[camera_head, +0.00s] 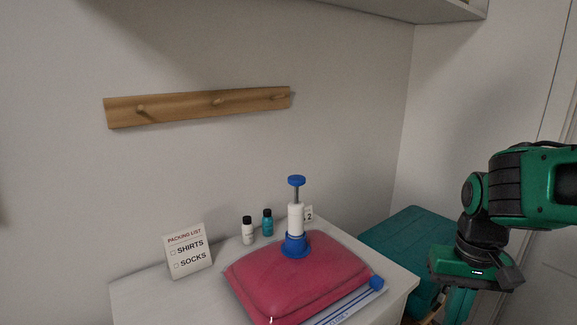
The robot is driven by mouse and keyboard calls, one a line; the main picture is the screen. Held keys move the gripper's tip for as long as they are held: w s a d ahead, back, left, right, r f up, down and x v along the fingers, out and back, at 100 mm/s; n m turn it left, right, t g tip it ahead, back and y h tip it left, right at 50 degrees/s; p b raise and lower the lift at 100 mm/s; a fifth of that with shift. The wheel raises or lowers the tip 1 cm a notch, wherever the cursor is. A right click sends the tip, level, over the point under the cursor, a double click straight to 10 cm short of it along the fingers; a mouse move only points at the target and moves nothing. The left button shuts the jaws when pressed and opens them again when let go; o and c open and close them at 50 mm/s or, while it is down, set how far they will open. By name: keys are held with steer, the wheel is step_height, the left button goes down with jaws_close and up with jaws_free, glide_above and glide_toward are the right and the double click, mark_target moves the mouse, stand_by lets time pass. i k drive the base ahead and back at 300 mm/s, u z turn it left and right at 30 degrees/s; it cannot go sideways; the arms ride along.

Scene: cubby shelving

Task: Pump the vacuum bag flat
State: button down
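The vacuum bag (295,280) is a puffy red-pink pillow shape on the white cabinet top, bulging well above the surface. A hand pump stands upright at its back edge, with a white cylinder (295,218), a blue base (295,246) and a blue knob (296,181) on a grey rod. The knob is up, with a length of rod showing below it. My gripper (458,304) hangs at the right, pointing down and apart from the pump and bag. Its fingers are partly hidden and cut by the lower frame edge, so its opening cannot be told.
A packing list card (187,251) stands at the left. A white bottle (247,231) and a teal bottle (267,222) stand behind the bag. A teal box (400,240) sits right of the cabinet (135,293). A wooden peg rail (200,107) and a shelf (440,9) are above.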

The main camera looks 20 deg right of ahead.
mark_target(297, 180)
steer(key=u, duration=1.05)
steer(key=k, duration=0.75)
steer(key=z, duration=0.75)
steer(key=i, duration=1)
steer(key=u, duration=0.05)
